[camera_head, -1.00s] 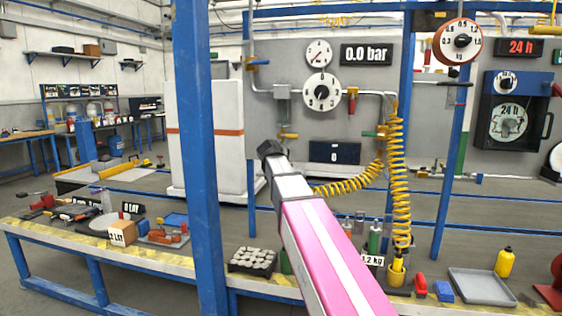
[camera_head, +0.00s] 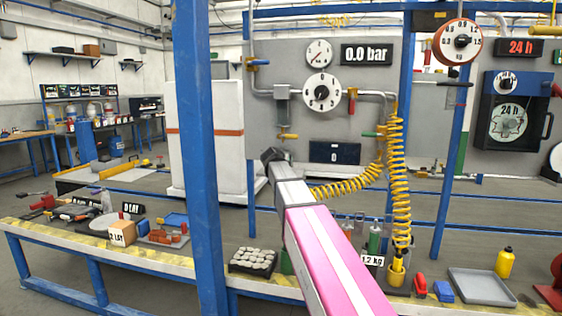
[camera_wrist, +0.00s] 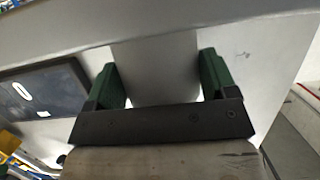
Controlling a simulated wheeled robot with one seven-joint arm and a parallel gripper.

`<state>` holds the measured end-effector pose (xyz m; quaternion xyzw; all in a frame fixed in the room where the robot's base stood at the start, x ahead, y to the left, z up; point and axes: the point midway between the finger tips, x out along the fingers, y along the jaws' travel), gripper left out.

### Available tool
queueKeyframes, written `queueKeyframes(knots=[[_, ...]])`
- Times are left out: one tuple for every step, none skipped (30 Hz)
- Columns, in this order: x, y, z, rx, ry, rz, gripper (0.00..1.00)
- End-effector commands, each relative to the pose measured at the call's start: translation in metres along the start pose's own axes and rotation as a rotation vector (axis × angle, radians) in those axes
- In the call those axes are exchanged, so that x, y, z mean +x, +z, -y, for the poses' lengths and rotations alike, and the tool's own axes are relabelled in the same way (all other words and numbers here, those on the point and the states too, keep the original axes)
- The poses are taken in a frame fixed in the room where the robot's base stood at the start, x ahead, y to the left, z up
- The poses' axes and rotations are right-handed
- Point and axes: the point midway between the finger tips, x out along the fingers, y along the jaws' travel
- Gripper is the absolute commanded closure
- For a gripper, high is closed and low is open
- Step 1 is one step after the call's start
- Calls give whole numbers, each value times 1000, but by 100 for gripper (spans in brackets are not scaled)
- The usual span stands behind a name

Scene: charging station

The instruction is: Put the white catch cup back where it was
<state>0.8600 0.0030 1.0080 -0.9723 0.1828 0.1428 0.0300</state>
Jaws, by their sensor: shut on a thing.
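In the wrist view my gripper (camera_wrist: 158,82) has its two green fingers closed on a pale grey-white, smooth body (camera_wrist: 155,68), which looks like the white catch cup. Only part of the cup shows between the fingers; its rim and base cannot be made out. In the head view my arm reaches up toward the grey wall panel (camera_head: 380,120), and its links hide the gripper and cup. The spot where the cup stood cannot be told from these frames.
A dark display (camera_head: 333,152) is on the panel; a dark screen (camera_wrist: 45,100) shows at left in the wrist view. A coiled yellow hose (camera_head: 400,180) hangs right of my arm. A blue post (camera_head: 197,150) stands left. The bench (camera_head: 140,258) holds several items.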

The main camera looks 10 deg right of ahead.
Motion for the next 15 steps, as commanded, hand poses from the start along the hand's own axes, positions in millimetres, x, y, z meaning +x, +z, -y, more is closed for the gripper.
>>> queueKeyframes(knots=[[0,2,0,0,0,0,46],[0,2,0,0,0,0,18],[0,2,0,0,0,0,5],[0,2,0,0,0,0,0],[0,2,0,0,0,0,0],[0,1,0,0,0,0,0],[0,1,0,0,0,0,0],[0,1,0,0,0,0,0],[0,1,0,0,0,0,0],[0,1,0,0,0,0,0],[0,1,0,0,0,0,0],[0,0,0,0,0,0,0],[-1,-2,0,0,0,0,0],[-4,-1,0,0,0,0,0],[-9,0,-1,0,0,0,0]])
